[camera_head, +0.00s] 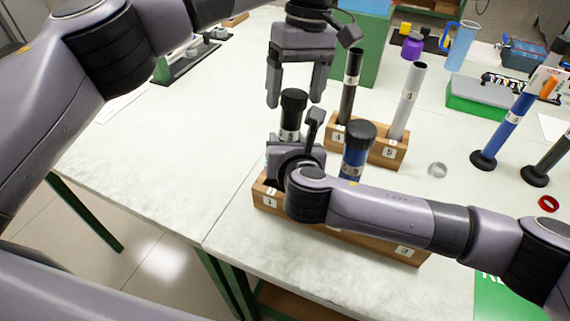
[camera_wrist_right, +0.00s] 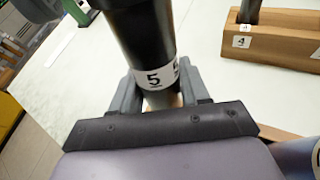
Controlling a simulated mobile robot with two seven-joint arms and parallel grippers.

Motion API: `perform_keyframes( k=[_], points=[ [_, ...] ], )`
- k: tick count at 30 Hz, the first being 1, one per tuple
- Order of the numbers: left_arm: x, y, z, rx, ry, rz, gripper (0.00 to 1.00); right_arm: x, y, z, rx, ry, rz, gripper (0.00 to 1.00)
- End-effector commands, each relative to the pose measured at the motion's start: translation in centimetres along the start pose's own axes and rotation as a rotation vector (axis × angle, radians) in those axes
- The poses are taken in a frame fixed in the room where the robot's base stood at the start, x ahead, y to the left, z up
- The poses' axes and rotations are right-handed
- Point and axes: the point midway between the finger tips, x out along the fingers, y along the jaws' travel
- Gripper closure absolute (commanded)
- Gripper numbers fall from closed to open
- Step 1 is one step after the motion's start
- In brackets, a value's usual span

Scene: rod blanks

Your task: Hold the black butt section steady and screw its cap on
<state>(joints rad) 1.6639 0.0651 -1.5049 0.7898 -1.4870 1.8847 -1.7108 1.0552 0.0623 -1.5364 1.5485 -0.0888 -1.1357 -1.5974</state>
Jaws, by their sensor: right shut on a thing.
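The black butt section (camera_head: 290,124) stands upright at the left of the front wooden rack; its label reads 5 in the right wrist view (camera_wrist_right: 140,45). A wider black cap (camera_head: 294,97) sits at its top; I cannot tell how far it is screwed on. My left gripper (camera_head: 295,103) is open, pointing down, its fingers apart on either side of the cap. My right gripper (camera_wrist_right: 158,82) is shut on the butt section around its label, below the cap. In the head view my right wrist hides the section's lower part.
The front wooden rack (camera_head: 406,250) also holds a blue section (camera_head: 352,166) with a black top, close to my right arm. A rear rack (camera_head: 376,152) holds a black and a grey tube. A grey ring (camera_head: 437,170) and red ring (camera_head: 548,204) lie right.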

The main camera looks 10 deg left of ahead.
Motion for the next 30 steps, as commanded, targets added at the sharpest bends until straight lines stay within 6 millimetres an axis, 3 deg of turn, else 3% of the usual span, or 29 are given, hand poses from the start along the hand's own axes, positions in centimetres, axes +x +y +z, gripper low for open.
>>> perform_keyframes(
  k=[7, 18, 30],
  points=[
    [-0.7, 0.0, 0.0, -0.002, 0.002, 0.001, 0.22, 0.0, 0.0, 0.0, 0.0, 0.0, 0.0, 1.0],
    [-5.3, 0.0, 0.1, -0.002, 0.001, 0.001, 0.22, 0.0, 0.0, 0.0, 0.0, 0.0, 0.0, 1.0],
    [-7.3, 0.0, 0.0, 0.0, 0.001, 0.0, 0.22, 0.0, 0.0, 0.0, 0.0, 0.0, 0.0, 1.0]
  ],
)
